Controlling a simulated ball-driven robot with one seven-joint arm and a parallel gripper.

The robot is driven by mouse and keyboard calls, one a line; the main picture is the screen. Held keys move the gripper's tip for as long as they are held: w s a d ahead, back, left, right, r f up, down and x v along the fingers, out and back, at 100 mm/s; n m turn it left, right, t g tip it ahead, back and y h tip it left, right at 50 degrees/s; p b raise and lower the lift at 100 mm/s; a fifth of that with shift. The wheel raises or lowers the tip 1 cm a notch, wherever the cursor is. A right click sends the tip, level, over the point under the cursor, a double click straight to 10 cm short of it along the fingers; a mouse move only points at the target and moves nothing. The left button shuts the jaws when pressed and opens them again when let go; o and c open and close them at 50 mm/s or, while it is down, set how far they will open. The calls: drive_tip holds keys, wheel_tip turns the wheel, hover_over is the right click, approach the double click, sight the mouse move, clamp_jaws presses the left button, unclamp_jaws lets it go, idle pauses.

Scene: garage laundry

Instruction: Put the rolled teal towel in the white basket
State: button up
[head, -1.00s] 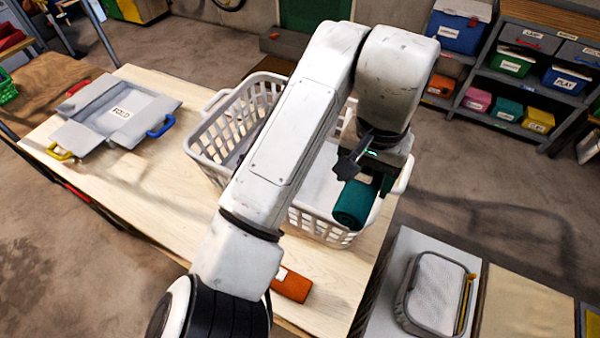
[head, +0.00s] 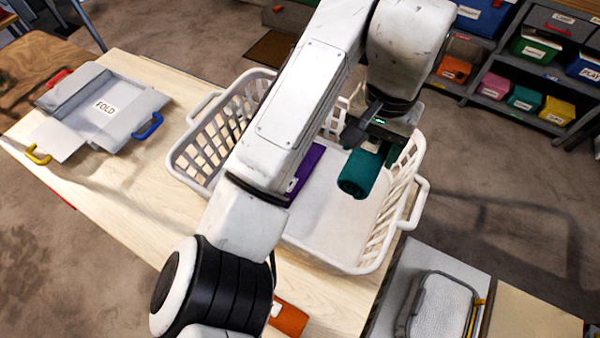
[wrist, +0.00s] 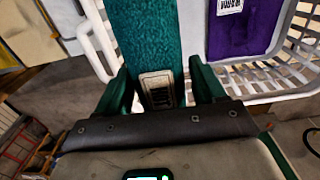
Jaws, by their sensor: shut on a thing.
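The rolled teal towel (head: 360,173) is in my gripper (head: 374,150), over the right part of the white basket (head: 345,262) in the head view. In the wrist view the towel (wrist: 147,40) lies between the two green fingers of my gripper (wrist: 160,85), with a pale label near its held end. The basket's white floor shows below the towel. I cannot tell whether the towel touches the basket floor. A purple cloth (head: 306,168) lies inside the basket, partly hidden by my arm; it also shows in the wrist view (wrist: 240,28).
The basket stands on a pale wooden table (head: 130,215). A grey folding board (head: 105,108) marked FOLD lies at the left. An orange item (head: 290,318) lies near the front edge. A grey framed mesh tray (head: 440,305) is at the lower right. Shelves with bins stand behind.

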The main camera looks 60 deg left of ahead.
drive_tip(key=shift+w+a+f, duration=0.25)
drive_tip(key=shift+w+f, duration=0.1)
drive_tip(key=shift+f, duration=0.35)
drive_tip(key=shift+s+d+f, duration=0.15)
drive_tip(key=shift+s+f, duration=0.05)
drive_tip(key=shift+f, duration=0.4)
drive_tip(key=b, duration=0.8)
hover_over(346, 210)
wheel_tip(346, 210, down, 11)
drive_tip(key=shift+f+p, duration=0.6)
drive_tip(key=shift+f, duration=4.6)
drive_tip(key=o, duration=1.2)
drive_tip(key=shift+f, duration=0.1)
